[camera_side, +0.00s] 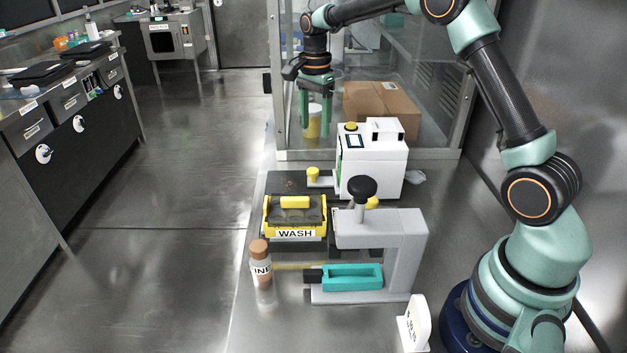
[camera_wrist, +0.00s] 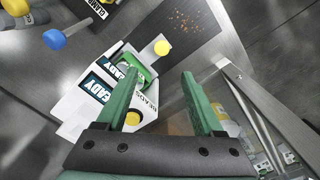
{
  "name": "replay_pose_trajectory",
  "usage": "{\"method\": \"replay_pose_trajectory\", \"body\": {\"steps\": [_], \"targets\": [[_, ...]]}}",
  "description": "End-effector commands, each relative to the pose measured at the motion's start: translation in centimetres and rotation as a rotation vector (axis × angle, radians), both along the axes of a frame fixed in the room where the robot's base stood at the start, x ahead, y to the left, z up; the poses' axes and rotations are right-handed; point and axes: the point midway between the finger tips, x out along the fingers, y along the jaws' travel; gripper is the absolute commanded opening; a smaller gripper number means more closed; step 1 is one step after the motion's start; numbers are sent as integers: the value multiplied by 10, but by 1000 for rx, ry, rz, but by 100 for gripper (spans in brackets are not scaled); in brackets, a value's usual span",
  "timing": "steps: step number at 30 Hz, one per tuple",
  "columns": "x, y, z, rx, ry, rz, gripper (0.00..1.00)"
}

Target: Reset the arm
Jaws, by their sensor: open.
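My gripper (camera_side: 315,119) hangs with its fingers pointing down at the back of the bench, in front of the clear-walled enclosure. In the wrist view its two green fingers (camera_wrist: 162,100) are apart with nothing held between them. My arm reaches up from the right and over to the back. The white device (camera_side: 372,165) with a small screen and a yellow knob stands just below and to the right of the gripper. In the wrist view the white device (camera_wrist: 75,100) lies left of and beyond the fingers, with labels that read READY.
A yellow WASH tray (camera_side: 294,234), a grey press with a black knob (camera_side: 382,228), a teal block (camera_side: 352,277), a capped bottle (camera_side: 260,262) and a white sign (camera_side: 414,324) stand nearer. A cardboard box (camera_side: 381,108) is behind. Open floor lies left.

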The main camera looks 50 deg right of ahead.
Motion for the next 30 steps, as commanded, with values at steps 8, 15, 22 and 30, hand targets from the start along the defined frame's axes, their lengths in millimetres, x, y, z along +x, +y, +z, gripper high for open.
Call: {"method": "replay_pose_trajectory", "body": {"steps": [8, 15, 22, 30], "targets": [[-16, 13, 31, -13, -53, 157, 69], [-59, 39, 79, -59, -152, 496, 69], [-110, 60, 104, -130, -241, 824, 69], [-171, 81, 108, -247, -329, 1200, 69]]}}
